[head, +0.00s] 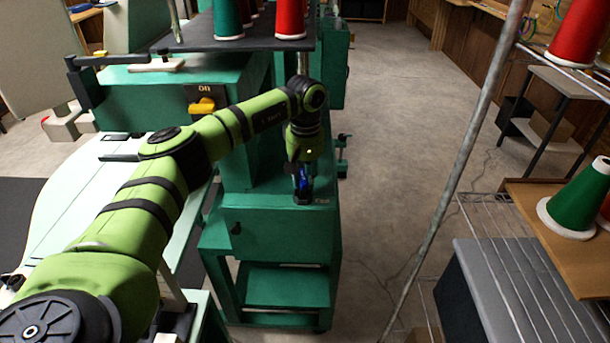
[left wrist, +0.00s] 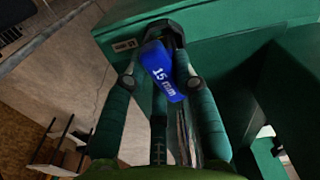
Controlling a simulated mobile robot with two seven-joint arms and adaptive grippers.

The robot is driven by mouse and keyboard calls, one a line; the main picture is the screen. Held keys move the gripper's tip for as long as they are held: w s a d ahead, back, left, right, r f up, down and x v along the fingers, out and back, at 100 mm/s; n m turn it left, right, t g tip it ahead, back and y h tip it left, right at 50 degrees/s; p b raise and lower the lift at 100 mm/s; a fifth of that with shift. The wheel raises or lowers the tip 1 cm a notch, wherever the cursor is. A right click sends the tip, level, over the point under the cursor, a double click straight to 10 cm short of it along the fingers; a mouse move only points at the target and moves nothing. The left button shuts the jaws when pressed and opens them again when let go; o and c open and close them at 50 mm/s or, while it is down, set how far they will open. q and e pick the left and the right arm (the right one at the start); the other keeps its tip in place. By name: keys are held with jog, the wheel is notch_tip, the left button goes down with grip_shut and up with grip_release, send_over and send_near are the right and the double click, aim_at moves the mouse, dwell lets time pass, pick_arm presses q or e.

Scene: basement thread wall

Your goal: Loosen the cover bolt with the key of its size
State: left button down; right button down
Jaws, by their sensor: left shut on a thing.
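My left gripper (head: 303,190) is at the top of the green machine housing (head: 275,222), reaching down from above. It is shut on a key with a blue handle (head: 303,177). In the left wrist view the blue handle (left wrist: 163,72) reads "15 mm" and lies between the fingers, with the dark fingertips (left wrist: 164,36) beyond it close to the green surface. The key's working end and the cover bolt are hidden there, so I cannot tell whether they touch. A small label (left wrist: 125,44) sits on the green surface beside the fingertips. My right gripper is not in view.
A yellow switch (head: 202,106) marked "on" is on the machine behind my arm. Red and green thread cones stand on the dark shelf (head: 240,44) above. A slanted metal pole (head: 455,170) crosses the right side. The floor between them is clear.

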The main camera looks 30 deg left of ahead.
pick_arm(q)
jog(key=n, duration=0.5)
jog(key=shift+w+a+r, duration=0.1)
jog(key=n+p, duration=0.1)
jog(key=n, duration=0.2)
jog(key=shift+a+r, duration=0.1)
jog(key=shift+r, duration=0.05)
jog(key=n+p, duration=0.1)
jog(key=n, duration=0.2)
jog(key=shift+a, duration=0.1)
jog(key=n+p, duration=0.1)
jog(key=n, duration=0.3)
jog(key=shift+a, duration=0.1)
jog(key=shift+n, duration=0.6)
jog(key=shift+m, duration=0.9)
jog(key=shift+r+p, duration=2)
jog(key=shift+r, duration=0.95)
